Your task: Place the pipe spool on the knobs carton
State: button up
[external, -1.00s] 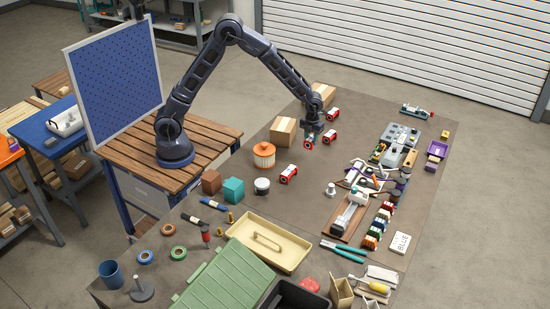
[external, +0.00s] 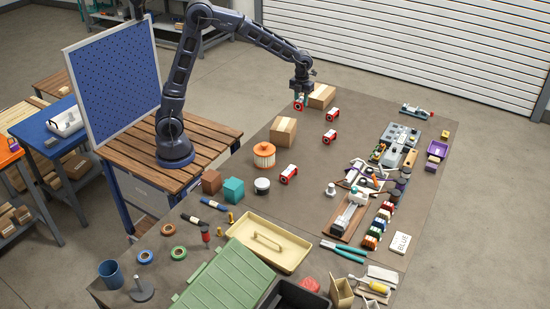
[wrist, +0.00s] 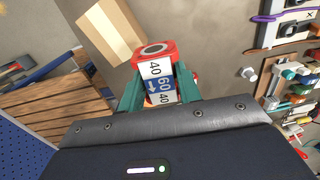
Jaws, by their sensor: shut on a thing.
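My gripper (external: 300,97) is shut on the pipe spool (external: 299,104), a red-ended piece with a white and blue band, and holds it up above the back of the table. In the wrist view the spool (wrist: 157,75) sits between the green fingers (wrist: 160,92), its round red end with a grey bore facing up the picture. Two plain brown cartons stand on the table: one (external: 322,96) at the back edge, just right of the gripper, and one (external: 284,130) nearer and lower left. No lettering is readable, so I cannot tell which is the knobs carton. A carton (wrist: 108,32) shows beside the spool in the wrist view.
Other red-and-white spools (external: 331,115) (external: 330,137) (external: 288,173) lie on the table. An orange-lidded jar (external: 264,155) stands below the nearer carton. Tools and fixtures crowd the right side. The back table surface has some free room.

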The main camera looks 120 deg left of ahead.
jog(key=s+a+r, duration=0.3)
jog(key=s+r, duration=0.2)
jog(key=s, duration=0.6)
send_over(283, 124)
notch_tip(283, 124, down, 20)
jog(key=shift+w+r, duration=0.15)
jog(key=shift+r, duration=0.05)
jog(key=shift+f, duration=0.1)
jog(key=o, duration=1.2)
jog(key=shift+c, duration=0.2)
notch_tip(283, 124, up, 12)
